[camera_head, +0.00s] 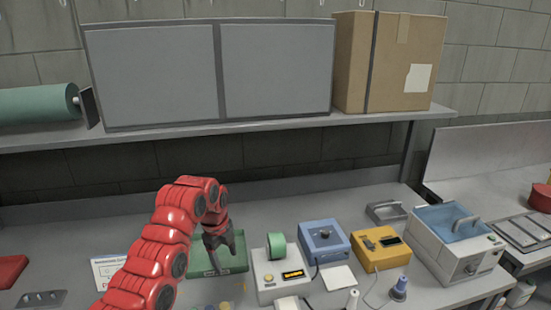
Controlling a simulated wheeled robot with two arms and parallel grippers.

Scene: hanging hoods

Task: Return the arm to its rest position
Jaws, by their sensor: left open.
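My left arm, red and segmented, comes in from the lower left of the head view and bends over at the top. My left gripper (222,256) points down at the end of it, open and with nothing visible between the fingers. It is in front of or over a green tray-like item (235,262) on the workbench (385,290). I cannot tell whether the fingertips touch it. The arm hides part of the bench behind it. My right gripper is not in view.
Right of the gripper stand a white device with a green roll (277,246), a blue box (324,241), a yellow box (380,248) and a white machine with a blue lid (455,244). Above, a shelf (250,125) holds grey panels (210,70) and a cardboard box (390,62).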

